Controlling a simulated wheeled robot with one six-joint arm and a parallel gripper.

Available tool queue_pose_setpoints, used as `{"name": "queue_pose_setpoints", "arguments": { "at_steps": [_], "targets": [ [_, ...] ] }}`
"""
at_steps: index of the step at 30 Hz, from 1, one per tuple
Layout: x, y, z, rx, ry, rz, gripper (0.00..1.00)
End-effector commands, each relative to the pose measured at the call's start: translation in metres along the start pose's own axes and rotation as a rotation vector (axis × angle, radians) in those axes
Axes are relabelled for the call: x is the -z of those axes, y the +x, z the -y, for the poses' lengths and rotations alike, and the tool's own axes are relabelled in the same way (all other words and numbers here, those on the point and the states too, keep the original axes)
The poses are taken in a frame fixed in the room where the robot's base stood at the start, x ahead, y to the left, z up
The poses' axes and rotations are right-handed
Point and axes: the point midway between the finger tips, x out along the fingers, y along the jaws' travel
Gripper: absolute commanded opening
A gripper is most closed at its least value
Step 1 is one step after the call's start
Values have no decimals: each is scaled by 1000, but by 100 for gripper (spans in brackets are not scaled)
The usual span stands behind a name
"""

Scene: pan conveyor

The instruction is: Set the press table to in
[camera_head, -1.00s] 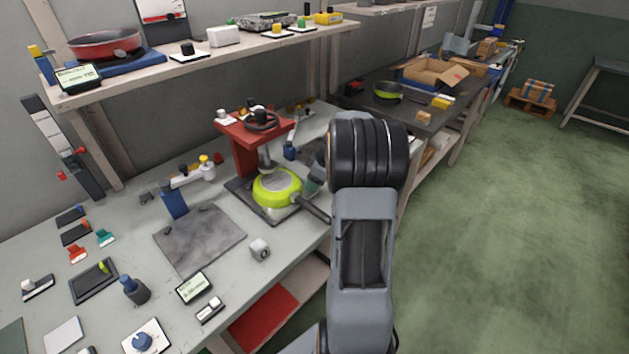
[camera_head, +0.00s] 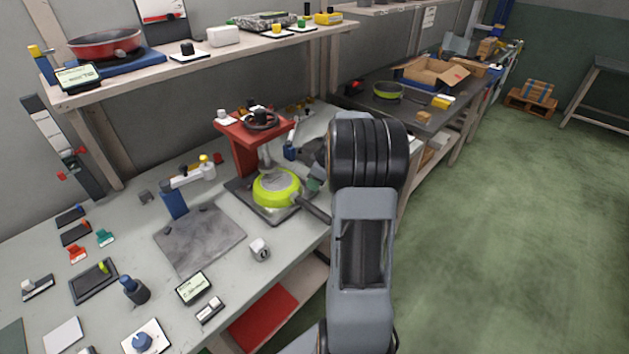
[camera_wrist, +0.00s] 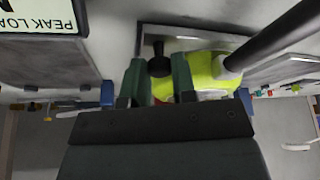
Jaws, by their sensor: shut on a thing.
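The red press (camera_head: 245,150) with a dark handwheel stands on the bench. Its dark grey table (camera_head: 240,190) lies at its foot, also in the wrist view (camera_wrist: 200,43). A lime-green pan (camera_head: 272,197) lies bottom up on the table beneath the press spindle, its black handle (camera_head: 316,210) pointing right and toward me. In the wrist view, my gripper (camera_wrist: 159,78) has its two green fingers on either side of a black knob (camera_wrist: 158,66) at the table's edge, and is shut on it. In the head view my arm hides most of the gripper and the knob.
A peak-load display (camera_head: 193,287) stands near the front edge. A shelf (camera_head: 215,52) runs above. Open floor lies to the right.

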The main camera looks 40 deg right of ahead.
Motion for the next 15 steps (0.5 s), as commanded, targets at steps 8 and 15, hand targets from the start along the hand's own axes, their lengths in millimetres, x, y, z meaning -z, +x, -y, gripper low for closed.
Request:
{"name": "queue_pose_setpoints", "arguments": {
  "at_steps": [8, 15],
  "targets": [
    [28, 12, -13, -1, -2, -1, 0],
    [34, 13, -14, -3, 0, -3, 0]
  ]
}}
